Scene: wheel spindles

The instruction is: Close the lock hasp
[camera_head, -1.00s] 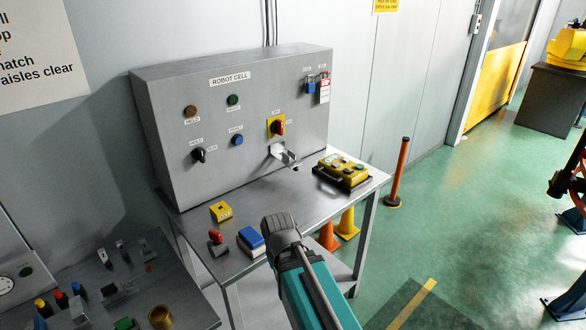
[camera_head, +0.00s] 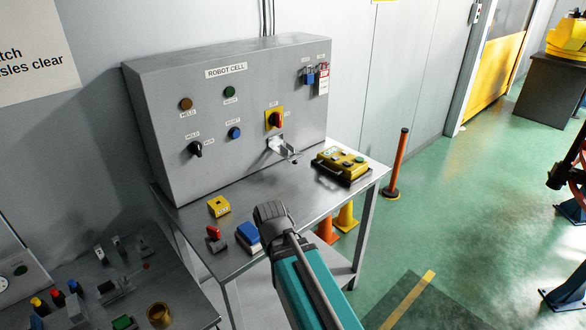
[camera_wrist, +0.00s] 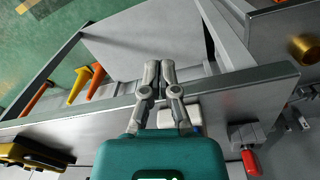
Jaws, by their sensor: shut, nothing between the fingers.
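The lock hasp (camera_head: 283,148) is a bright metal bracket on the front of the grey ROBOT CELL box (camera_head: 165,150), just below a red rotary switch on a yellow plate (camera_head: 275,119). Its arm sticks out from the box face toward the right, so it looks open. My gripper (camera_wrist: 158,70) shows in the wrist view with its two grey fingers together and nothing between them. It points down past the bench's front edge, apart from the hasp. The hasp is not visible in the wrist view.
A yellow pendant (camera_head: 342,163) lies on the bench right of the hasp. A yellow block (camera_head: 218,206), a red-handled part (camera_head: 215,240) and a blue-and-white box (camera_head: 247,236) stand near the front edge. Padlocks (camera_head: 309,77) hang at the upper right. Cones and an orange post (camera_head: 398,163) stand beside the bench.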

